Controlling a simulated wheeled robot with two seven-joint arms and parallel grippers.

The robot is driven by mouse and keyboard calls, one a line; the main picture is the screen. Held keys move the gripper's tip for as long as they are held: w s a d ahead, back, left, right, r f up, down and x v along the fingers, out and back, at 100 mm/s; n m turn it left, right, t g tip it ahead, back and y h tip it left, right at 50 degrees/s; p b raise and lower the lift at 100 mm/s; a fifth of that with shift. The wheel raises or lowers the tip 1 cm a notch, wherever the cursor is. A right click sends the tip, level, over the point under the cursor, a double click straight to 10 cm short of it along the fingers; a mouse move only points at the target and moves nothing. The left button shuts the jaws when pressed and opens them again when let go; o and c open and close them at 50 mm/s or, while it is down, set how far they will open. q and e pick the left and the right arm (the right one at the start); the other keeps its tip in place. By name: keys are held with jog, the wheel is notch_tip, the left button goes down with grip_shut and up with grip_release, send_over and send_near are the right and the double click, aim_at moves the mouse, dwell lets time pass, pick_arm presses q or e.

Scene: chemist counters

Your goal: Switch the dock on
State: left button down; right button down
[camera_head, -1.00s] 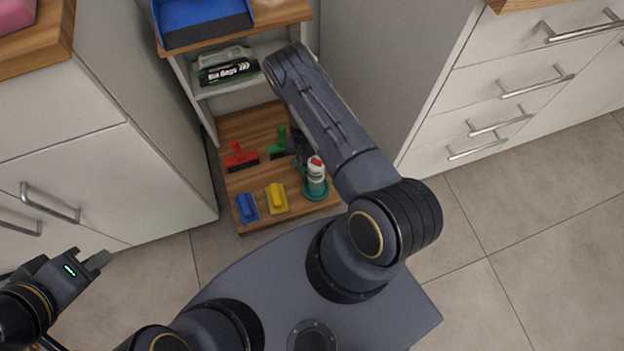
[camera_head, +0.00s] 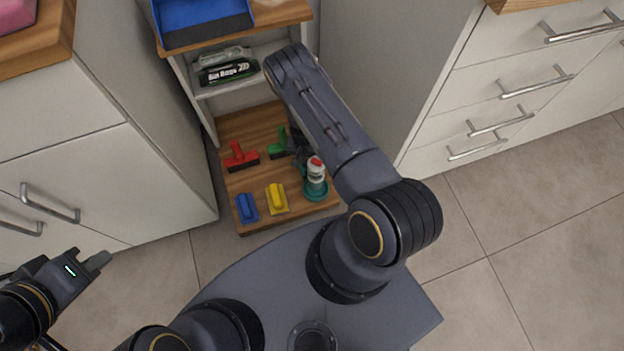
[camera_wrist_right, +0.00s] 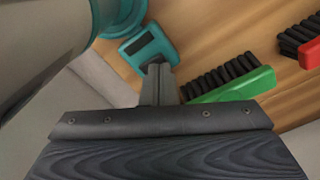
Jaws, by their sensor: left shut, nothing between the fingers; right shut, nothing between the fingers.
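The dock is a teal base (camera_head: 315,191) on the low wooden shelf, with a white, red-topped container (camera_head: 316,170) standing in it. In the right wrist view a teal panel with a grey face (camera_wrist_right: 143,48) juts out from the dock's round teal base. My right gripper (camera_wrist_right: 159,72) is shut and empty, its tips at the near edge of that panel; I cannot tell whether they touch. In the head view my right forearm partly hides this gripper. My left gripper (camera_head: 103,260) is shut and empty, out over the floor at left, away from the dock.
A red brush (camera_head: 240,157), a green brush (camera_head: 279,145), a blue brush (camera_head: 247,207) and a yellow brush (camera_head: 277,198) lie on the shelf left of the dock. Above are a shelf with bin bags (camera_head: 228,72) and a blue tray (camera_head: 205,20). Cabinets flank both sides.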

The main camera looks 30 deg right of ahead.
jog(key=shift+f+b, duration=0.9)
jog(key=shift+b, duration=0.05)
dwell(0.9)
jog(key=shift+r, duration=0.1)
jog(key=shift+r+p, duration=2.15)
jog(key=shift+r, duration=1.25)
